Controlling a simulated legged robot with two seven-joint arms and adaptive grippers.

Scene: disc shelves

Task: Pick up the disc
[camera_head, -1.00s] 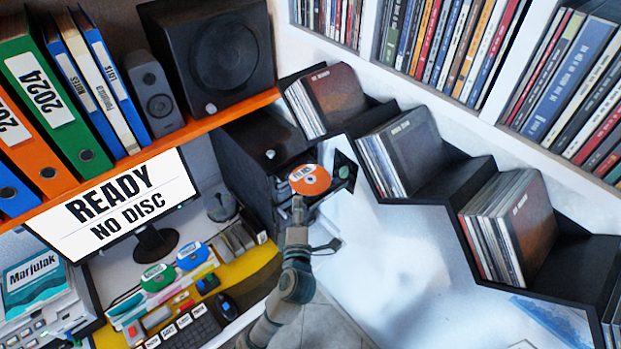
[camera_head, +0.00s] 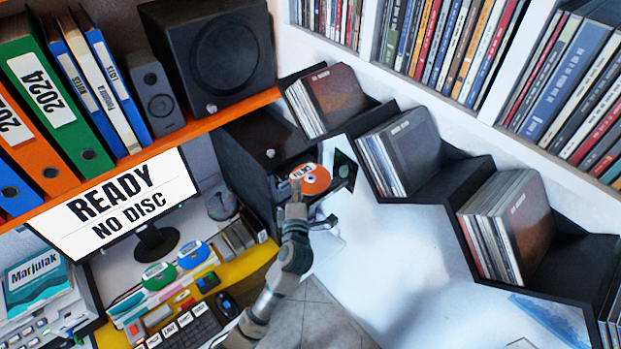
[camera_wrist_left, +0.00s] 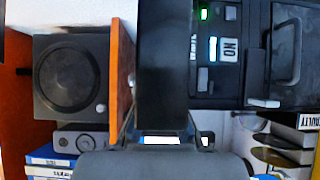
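The orange disc (camera_head: 313,180) with a white label shows in the head view, in front of the black tower unit (camera_head: 250,150) at the centre. My left gripper (camera_head: 297,187) is at the disc's lower left edge and overlaps it in the picture. Whether the fingers grip the disc or only touch it is not clear. In the left wrist view, the gripper's finger parts (camera_wrist_left: 160,140) are at the lower middle, and I cannot make out the orange disc there. My right gripper is not in view.
A green disc (camera_head: 158,276) and a blue disc (camera_head: 193,255) stand on the desk at left. The monitor (camera_head: 115,205) reads "READY NO DISC". Stepped black shelves with sleeves (camera_head: 400,150) run along the right. The white surface (camera_head: 400,270) is mostly clear.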

